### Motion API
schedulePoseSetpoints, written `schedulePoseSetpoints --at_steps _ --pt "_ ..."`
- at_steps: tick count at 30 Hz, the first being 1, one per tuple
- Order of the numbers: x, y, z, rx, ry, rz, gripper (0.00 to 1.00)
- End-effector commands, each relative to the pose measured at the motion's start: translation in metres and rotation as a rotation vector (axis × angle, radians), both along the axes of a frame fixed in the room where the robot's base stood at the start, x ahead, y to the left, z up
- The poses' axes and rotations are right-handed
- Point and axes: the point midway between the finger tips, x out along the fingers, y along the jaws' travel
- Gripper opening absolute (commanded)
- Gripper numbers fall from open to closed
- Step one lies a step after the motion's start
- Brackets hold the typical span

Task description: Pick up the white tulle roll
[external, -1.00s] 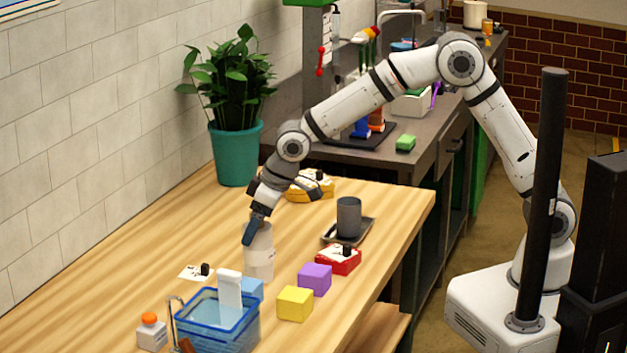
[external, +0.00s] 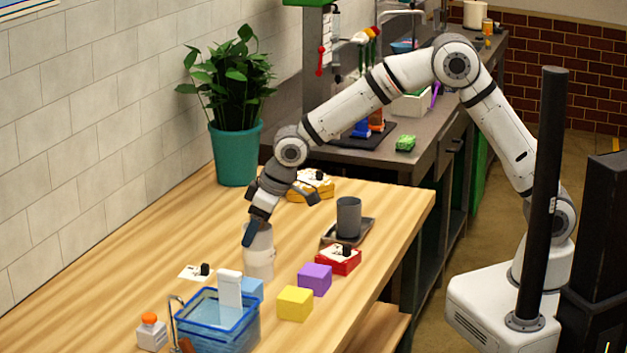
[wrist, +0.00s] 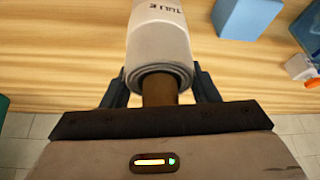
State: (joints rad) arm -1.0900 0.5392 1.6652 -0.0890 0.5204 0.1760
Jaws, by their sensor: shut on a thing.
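The white tulle roll (external: 259,259) stands upright on the wooden table, behind the blue bin. The wrist view shows the roll (wrist: 158,40) end-on with dark "TULLE" lettering and a brown core. My gripper (external: 252,234) is at the top of the roll, and its dark blue fingers are shut on it. In the wrist view the fingers of my gripper (wrist: 161,88) lie on either side of the roll's near end. I cannot tell whether the roll's base touches the table.
A clear blue bin (external: 218,325) with a white item stands in front. A yellow block (external: 295,303), purple block (external: 315,279) and red box (external: 338,262) lie to the right. A grey cup (external: 348,217) on a tray and a potted plant (external: 235,150) are behind.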

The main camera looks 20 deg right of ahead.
Motion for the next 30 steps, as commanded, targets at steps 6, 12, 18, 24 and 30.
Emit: schedulePoseSetpoints --at_steps 6,12,18,24,30 --pt "0.0 0.0 0.0 0.001 -0.001 0.0 0.17" --pt "0.0 0.001 0.005 0.002 -0.002 0.0 0.17" --pt "0.0 0.001 0.037 0.006 -0.002 -0.001 0.17" --pt "0.0 0.001 0.076 0.004 -0.003 0.0 0.17" --pt "0.0 0.0 0.098 0.002 -0.001 0.0 0.17"
